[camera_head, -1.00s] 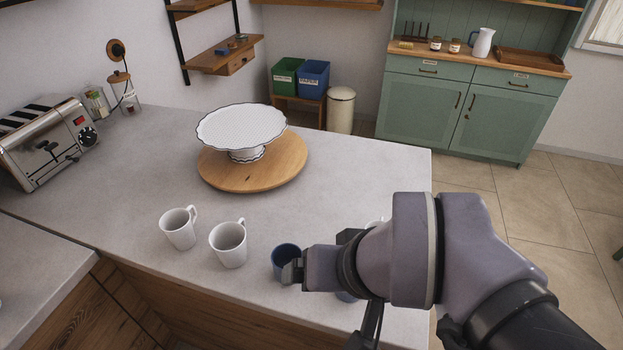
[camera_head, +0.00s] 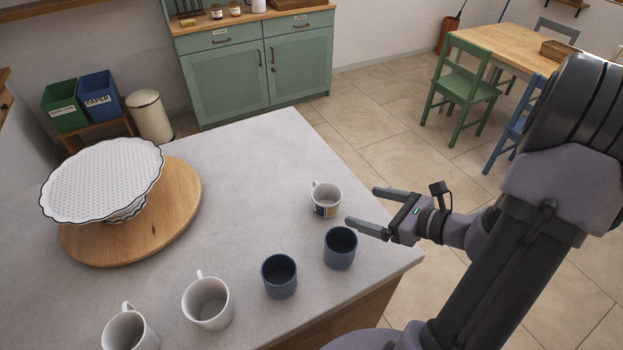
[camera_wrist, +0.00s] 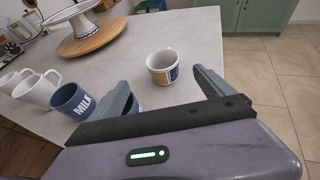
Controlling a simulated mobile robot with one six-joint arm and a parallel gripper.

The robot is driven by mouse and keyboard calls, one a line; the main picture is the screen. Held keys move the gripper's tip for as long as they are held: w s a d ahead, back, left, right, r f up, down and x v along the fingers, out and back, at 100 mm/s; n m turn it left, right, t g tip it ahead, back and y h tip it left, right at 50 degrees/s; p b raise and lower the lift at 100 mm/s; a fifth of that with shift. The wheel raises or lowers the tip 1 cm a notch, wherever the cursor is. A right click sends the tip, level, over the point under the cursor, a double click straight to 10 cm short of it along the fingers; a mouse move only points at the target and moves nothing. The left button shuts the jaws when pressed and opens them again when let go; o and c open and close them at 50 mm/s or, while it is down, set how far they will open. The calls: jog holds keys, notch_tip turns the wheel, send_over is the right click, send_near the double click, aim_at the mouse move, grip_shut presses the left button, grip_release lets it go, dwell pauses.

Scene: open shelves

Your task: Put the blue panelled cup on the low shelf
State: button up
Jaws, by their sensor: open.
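A white cup with blue and yellow panels (camera_head: 326,201) stands upright on the grey counter, its handle on the far left side. It also shows in the wrist view (camera_wrist: 162,67), ahead of and between the finger directions. My gripper (camera_head: 366,207) is open and empty, just right of this cup, its fingers pointing at it; no contact is visible. Two dark blue cups stand nearer: one (camera_head: 340,248) below my gripper, one (camera_head: 279,276) farther left. The wrist view shows "MILK" on one blue cup (camera_wrist: 72,102); my left finger partly hides the other. I cannot identify the low shelf here.
Two white mugs (camera_head: 206,303) (camera_head: 130,328) stand at the front left. A white cake stand (camera_head: 102,180) sits on a round wooden board (camera_head: 178,205). The counter's right edge is close to the cups. Open floor (camera_head: 375,160) lies beyond, with a green chair (camera_head: 465,85).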

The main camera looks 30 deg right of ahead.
jog(key=b, duration=0.3)
send_near(317, 191)
jog(key=x, duration=0.4)
jog(key=shift+f, duration=0.3)
jog(key=b+x, duration=0.2)
jog(key=x, duration=0.3)
jog(key=shift+w+a, duration=0.25)
jog(key=shift+w, duration=0.1)
jog(key=shift+r, duration=0.1)
